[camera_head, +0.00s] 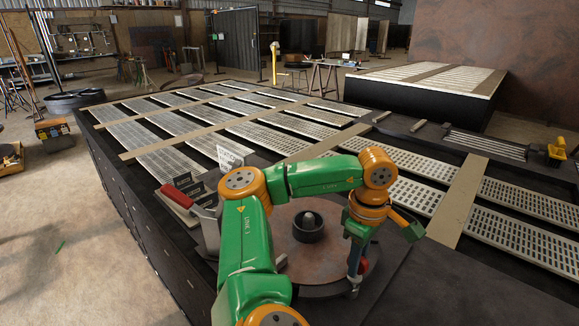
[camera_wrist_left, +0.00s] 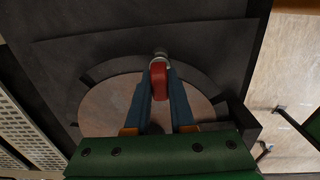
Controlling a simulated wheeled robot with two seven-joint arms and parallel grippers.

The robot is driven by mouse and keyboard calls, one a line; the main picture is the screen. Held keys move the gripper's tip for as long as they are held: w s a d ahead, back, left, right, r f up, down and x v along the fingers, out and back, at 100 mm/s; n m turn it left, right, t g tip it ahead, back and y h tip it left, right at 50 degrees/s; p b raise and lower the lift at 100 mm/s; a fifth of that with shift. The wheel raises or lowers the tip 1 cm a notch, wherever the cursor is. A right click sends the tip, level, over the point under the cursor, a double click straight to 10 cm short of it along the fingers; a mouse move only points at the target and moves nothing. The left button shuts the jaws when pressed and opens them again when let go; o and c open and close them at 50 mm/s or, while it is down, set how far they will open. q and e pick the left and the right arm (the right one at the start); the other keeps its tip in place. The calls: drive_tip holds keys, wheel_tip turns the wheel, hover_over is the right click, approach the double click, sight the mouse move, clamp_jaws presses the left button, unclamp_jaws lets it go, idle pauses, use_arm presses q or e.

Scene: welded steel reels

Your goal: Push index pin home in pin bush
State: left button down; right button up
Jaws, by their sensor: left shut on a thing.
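My left gripper (camera_head: 357,256) reaches down over the near right rim of a round rusty disc. In the left wrist view its two blue fingers (camera_wrist_left: 160,88) are closed on a red grip (camera_wrist_left: 158,77), which looks like the index pin's handle. The red grip also shows in the head view (camera_head: 365,266). A bright metal part (camera_wrist_left: 160,55) lies just past the red grip, at the disc's rim. I cannot tell whether it is the pin's shank or the pin bush, or how deep the pin sits. My right gripper is out of view.
The rusty disc (camera_head: 312,252) has a dark hub ring with a rounded centre post (camera_head: 308,221). A red-handled object (camera_head: 177,196) and small dark plates stand left of my arm. Slotted panels (camera_head: 285,137) cover the large dark table behind. Bare dark surface (camera_head: 430,290) lies to the right.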

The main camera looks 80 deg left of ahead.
use_arm(q)
drive_tip(key=shift+f, duration=0.2)
unclamp_jaws()
idle(0.6)
